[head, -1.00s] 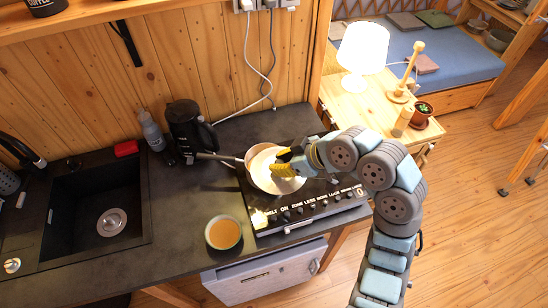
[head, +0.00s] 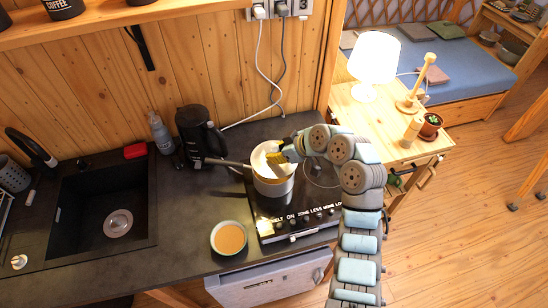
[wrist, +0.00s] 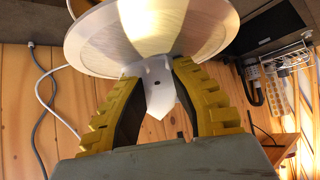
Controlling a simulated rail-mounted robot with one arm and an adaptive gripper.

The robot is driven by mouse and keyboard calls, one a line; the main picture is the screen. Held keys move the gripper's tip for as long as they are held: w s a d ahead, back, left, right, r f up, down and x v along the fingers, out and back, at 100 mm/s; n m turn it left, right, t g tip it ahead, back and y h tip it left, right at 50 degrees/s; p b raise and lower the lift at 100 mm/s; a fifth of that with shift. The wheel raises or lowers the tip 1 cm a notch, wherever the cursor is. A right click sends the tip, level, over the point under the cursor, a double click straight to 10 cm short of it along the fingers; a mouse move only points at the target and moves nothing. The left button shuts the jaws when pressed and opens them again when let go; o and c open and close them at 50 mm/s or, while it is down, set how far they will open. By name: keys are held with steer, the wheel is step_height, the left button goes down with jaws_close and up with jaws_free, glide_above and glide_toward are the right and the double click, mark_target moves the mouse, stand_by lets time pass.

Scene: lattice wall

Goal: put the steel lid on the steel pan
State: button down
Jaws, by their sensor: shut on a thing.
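My gripper (head: 276,158) has yellow fingers and is at the stove, above the steel pan (head: 273,187). In the wrist view my gripper (wrist: 157,75) is shut on the pale knob of the steel lid (wrist: 150,30), a round shiny disc beyond the fingertips. In the head view the lid (head: 262,158) shows as a pale disc at the pan's top, partly hidden by the fingers. The pan stands on the cooktop with its handle (head: 228,162) pointing left. I cannot tell whether the lid touches the pan's rim.
A black kettle (head: 197,133) stands behind the pan handle. A bowl of brown liquid (head: 228,238) is at the front left of the cooktop (head: 307,201). The sink (head: 100,210) is farther left. A side table with a lamp (head: 374,58) stands at right.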

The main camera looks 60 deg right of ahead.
steer(key=shift+w+d+f, duration=0.35)
steer(key=shift+d+f, duration=0.05)
steer(key=shift+f, duration=0.25)
step_height(320, 180, down, 3)
steer(key=shift+f+p, duration=0.1)
steer(key=shift+p, duration=0.2)
steer(key=shift+f+b, duration=0.55)
steer(key=shift+b, duration=0.1)
steer(key=c, duration=1.1)
jaws_free()
steer(key=shift+r, duration=0.1)
